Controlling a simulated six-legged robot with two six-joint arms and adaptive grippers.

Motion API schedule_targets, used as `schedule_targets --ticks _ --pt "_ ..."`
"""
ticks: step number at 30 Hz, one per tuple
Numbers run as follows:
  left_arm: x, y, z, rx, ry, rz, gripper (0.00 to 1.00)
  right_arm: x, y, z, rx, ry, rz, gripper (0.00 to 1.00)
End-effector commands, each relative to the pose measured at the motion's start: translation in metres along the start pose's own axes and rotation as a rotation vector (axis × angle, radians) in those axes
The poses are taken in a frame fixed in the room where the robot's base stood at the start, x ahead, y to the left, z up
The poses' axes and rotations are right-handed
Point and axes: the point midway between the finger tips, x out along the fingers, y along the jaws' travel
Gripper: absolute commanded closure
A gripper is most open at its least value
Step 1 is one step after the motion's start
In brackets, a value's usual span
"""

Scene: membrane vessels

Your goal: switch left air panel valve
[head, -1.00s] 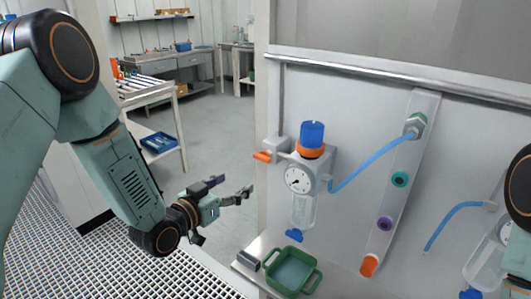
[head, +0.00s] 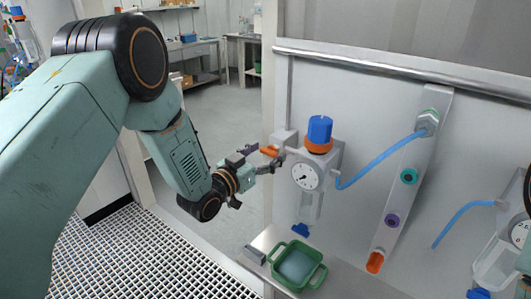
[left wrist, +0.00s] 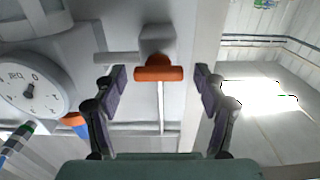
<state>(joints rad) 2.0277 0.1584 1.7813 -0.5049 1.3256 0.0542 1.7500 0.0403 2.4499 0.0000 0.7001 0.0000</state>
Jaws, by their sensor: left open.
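The left air panel valve has an orange handle (head: 269,151) on a grey block at the left edge of the white panel. In the left wrist view the orange handle (left wrist: 159,73) lies crosswise ahead, between the two finger lines. My left gripper (head: 262,160) is open close to the handle; its fingers (left wrist: 158,80) stand on either side of it, and I cannot tell whether they touch it. The regulator with a round gauge (head: 306,177) and blue knob (head: 320,129) sits just right of the valve. My right gripper is not in view.
A green tray (head: 318,276) stands on the ledge below the regulator. A blue hose (head: 375,160) runs to a slanted manifold (head: 415,150). A second regulator (head: 510,235) is at the right. Open floor lies behind my left arm.

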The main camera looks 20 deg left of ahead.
Motion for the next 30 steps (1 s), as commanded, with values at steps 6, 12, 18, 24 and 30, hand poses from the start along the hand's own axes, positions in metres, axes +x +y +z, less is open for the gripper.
schedule_targets --ticks 6,12,18,24,30 --pt "0.0023 -0.0007 0.0 0.0 0.0 0.001 0.28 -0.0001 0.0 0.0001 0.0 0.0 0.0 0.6" --pt "0.0021 -0.0007 0.0 0.0 0.0 0.001 0.39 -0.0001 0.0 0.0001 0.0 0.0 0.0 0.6" --pt "0.0019 -0.0007 0.0 0.0 0.0 0.001 0.55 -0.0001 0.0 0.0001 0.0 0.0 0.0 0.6" --pt "0.0017 -0.0011 -0.0001 -0.001 0.0 -0.001 0.72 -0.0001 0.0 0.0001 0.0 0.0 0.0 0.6" --pt "0.0018 -0.0009 -0.0004 -0.002 0.001 0.0 0.83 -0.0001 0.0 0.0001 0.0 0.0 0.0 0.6"
